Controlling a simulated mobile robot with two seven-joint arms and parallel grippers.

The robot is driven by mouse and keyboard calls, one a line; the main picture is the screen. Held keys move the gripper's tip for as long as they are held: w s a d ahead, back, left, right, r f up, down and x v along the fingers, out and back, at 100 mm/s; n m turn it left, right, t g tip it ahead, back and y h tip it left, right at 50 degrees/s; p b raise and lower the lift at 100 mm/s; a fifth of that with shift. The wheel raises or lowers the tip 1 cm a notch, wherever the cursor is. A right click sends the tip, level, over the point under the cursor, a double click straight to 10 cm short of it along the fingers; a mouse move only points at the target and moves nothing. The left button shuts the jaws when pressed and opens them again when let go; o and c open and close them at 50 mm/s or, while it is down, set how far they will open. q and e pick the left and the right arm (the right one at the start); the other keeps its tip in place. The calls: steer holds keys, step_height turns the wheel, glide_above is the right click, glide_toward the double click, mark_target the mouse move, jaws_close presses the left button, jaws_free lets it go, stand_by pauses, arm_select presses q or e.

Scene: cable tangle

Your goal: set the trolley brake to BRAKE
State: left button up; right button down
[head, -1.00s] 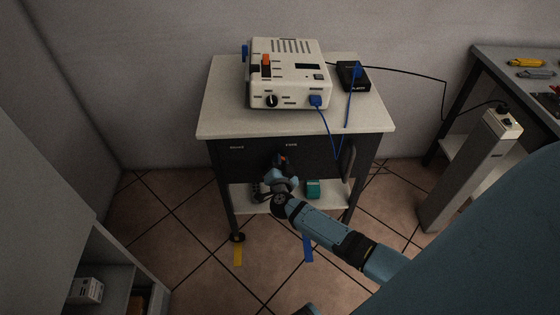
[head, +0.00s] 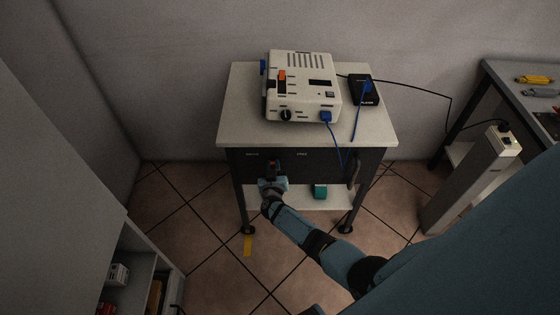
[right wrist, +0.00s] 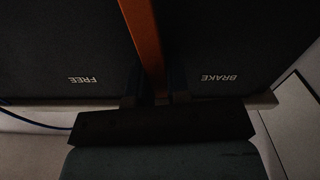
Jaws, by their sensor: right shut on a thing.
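The trolley (head: 232,130) has a pale top and a dark front panel with the labels BRAKE (head: 252,154) at left and FREE (head: 302,154) at right. My right gripper (head: 273,180) is at this panel, between the two labels and below them. In the right wrist view, the right gripper (right wrist: 155,88) is shut on the orange brake lever (right wrist: 143,40), which runs between its fingers. The BRAKE label (right wrist: 219,78) and FREE label (right wrist: 83,80) show upside down there, on either side of the lever. The lever is mostly hidden in the head view. My left gripper is out of view.
A white device (head: 302,88) and a black box (head: 364,90) with cables stand on the trolley. A teal object (head: 320,192) lies on its lower shelf. A grey pillar (head: 470,180) and a bench (head: 520,75) stand right, an open cabinet (head: 140,270) left.

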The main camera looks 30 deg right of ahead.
mark_target(264, 162)
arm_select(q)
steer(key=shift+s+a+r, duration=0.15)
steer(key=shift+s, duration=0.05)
arm_select(e)
steer(key=shift+w+a+f+n, duration=0.25)
steer(key=shift+a+n, duration=0.2)
steer(key=shift+n, duration=0.4)
steer(key=shift+w+a+f+n, duration=0.2)
steer(key=shift+w+a+n, duration=0.25)
steer(key=shift+n, duration=0.35)
steer(key=shift+w+a+f+n, duration=0.25)
steer(key=shift+a+n, duration=0.25)
steer(key=shift+n, duration=0.35)
steer(key=c, duration=1.1)
jaws_free()
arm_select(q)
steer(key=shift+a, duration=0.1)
arm_select(e)
steer(key=shift+s, duration=0.1)
